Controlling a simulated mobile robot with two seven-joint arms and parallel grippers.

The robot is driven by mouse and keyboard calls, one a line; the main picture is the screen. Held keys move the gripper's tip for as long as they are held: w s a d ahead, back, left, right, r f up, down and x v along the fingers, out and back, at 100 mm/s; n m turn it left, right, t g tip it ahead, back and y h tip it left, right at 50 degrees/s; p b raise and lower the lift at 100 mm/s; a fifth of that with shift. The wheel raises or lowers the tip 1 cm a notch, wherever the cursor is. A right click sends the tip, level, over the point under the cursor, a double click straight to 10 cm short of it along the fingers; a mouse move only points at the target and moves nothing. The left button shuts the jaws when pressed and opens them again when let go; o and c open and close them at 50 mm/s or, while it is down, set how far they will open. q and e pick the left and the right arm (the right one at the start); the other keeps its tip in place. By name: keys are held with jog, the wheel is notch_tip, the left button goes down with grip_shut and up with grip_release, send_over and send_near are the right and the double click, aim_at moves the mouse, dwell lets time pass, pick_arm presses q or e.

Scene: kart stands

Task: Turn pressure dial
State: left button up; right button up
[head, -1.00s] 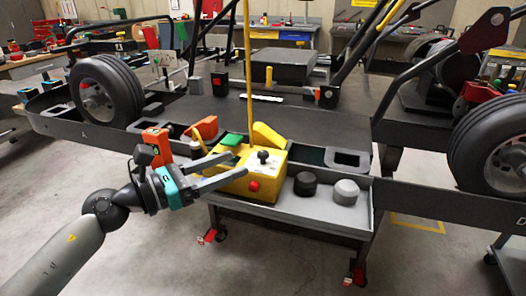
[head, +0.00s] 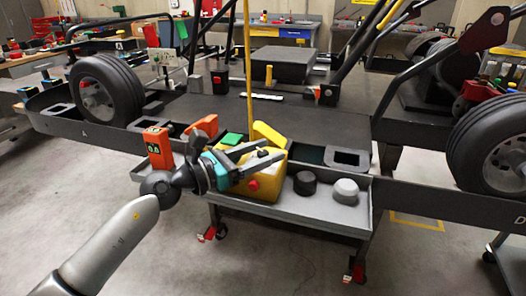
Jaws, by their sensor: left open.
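A yellow box (head: 264,189) with a red button (head: 253,184) on its front stands on the grey tray. The small black knob on its top, which I take for the dial, is now hidden behind my left gripper. My left gripper (head: 270,151), with a teal band, is open, and its fingers reach over the top of the yellow box from the left. I cannot tell whether the fingers touch the knob. An orange device (head: 157,146) with a small lit display stands to the left of the gripper. My right gripper is not in view.
A black knob-shaped piece (head: 305,184) and a grey one (head: 345,191) stand on the tray (head: 290,213) right of the box. A yellow pole (head: 248,60) rises behind the box. The kart frame with wheels (head: 108,90) lies behind.

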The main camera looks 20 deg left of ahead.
pick_arm(q)
grip_shut()
dwell(0.4)
